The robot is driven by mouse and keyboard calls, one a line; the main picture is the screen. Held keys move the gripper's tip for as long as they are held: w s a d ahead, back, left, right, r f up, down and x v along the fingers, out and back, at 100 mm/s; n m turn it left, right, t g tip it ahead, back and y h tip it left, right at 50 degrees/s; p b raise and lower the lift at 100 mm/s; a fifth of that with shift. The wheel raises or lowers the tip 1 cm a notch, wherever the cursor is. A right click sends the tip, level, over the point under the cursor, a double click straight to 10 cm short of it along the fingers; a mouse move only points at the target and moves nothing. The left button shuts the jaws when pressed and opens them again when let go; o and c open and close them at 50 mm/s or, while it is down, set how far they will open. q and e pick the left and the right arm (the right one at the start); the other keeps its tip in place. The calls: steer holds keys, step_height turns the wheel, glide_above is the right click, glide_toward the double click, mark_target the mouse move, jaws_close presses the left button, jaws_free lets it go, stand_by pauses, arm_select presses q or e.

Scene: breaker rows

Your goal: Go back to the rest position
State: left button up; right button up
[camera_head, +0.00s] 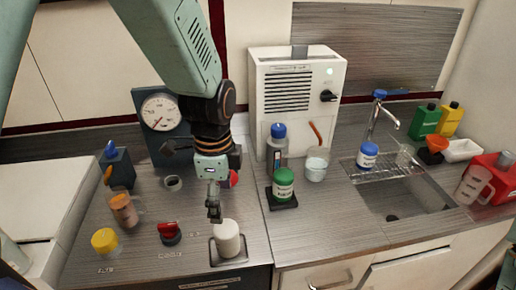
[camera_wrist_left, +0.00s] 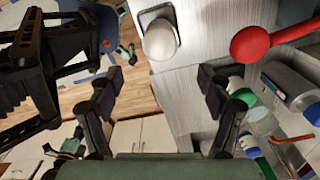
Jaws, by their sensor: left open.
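My left gripper (camera_head: 214,212) hangs from the arm over the counter, just behind and above a white rounded cylinder (camera_head: 228,240). In the left wrist view its two dark fingers (camera_wrist_left: 160,80) stand wide apart with nothing between them. The cylinder's white top (camera_wrist_left: 160,42) shows beyond the fingertips, on a square dark-rimmed pad (camera_head: 215,258). A red round knob (camera_head: 234,179) shows partly behind the gripper in the head view; a red ball on a stem (camera_wrist_left: 252,43) is at the upper right in the wrist view.
A gauge panel (camera_head: 158,112) and a white device (camera_head: 298,90) stand behind. A green-capped jar (camera_head: 283,184), beaker (camera_head: 316,165) and blue-capped bottle (camera_head: 278,150) are to the right. A red-topped button (camera_head: 170,233), yellow-capped jar (camera_head: 105,241) and cup (camera_head: 122,211) are left. A sink (camera_head: 400,203) is further right.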

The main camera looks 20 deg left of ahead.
mark_target(225, 227)
arm_select(q)
step_height(225, 227, down, 12)
steer(key=shift+r, duration=0.1)
steer(key=shift+w+r, duration=0.1)
steer(key=shift+r, duration=0.4)
